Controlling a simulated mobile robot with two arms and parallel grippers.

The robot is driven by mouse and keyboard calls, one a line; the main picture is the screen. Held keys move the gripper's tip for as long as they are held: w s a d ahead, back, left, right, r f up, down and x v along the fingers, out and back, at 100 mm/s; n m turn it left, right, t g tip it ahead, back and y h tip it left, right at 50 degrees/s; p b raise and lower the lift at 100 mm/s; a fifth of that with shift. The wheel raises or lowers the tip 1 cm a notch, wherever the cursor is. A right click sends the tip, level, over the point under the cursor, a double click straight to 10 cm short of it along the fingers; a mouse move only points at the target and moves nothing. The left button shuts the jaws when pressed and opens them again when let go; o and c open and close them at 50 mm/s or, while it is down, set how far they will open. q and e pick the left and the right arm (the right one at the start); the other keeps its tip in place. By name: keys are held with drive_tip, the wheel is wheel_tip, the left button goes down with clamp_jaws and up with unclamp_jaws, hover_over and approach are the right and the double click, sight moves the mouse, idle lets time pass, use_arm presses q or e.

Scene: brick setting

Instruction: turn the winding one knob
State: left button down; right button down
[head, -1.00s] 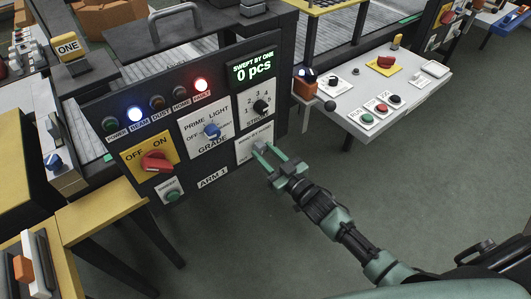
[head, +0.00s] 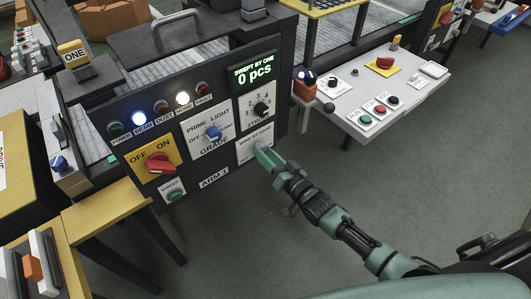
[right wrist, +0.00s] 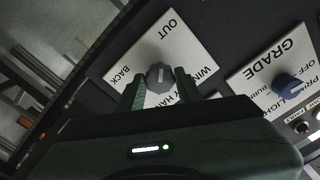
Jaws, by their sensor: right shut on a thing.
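The winding knob (right wrist: 159,75) is a small grey knob on a white plate (right wrist: 150,45) marked OUT and BACK in the right wrist view. The same plate (head: 247,152) sits at the lower right of the black control panel in the head view. My right gripper (head: 260,150) reaches it from the lower right and hides the knob there. In the right wrist view its fingers (right wrist: 160,88) stand on both sides of the knob, shut on it. My left gripper is out of view.
The black panel also has a red OFF/ON knob (head: 159,163), a blue GRADE knob (head: 213,132), a black dial (head: 261,108) and a display (head: 253,75) reading 0 pcs. A white console (head: 395,85) stands to the right. The floor (head: 225,235) before the panel is clear.

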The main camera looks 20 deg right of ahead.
drive_tip(key=shift+m, duration=0.7)
drive_tip(key=c, duration=0.9)
unclamp_jaws()
drive_tip(key=shift+c, duration=0.2)
drive_tip(key=v, duration=0.8)
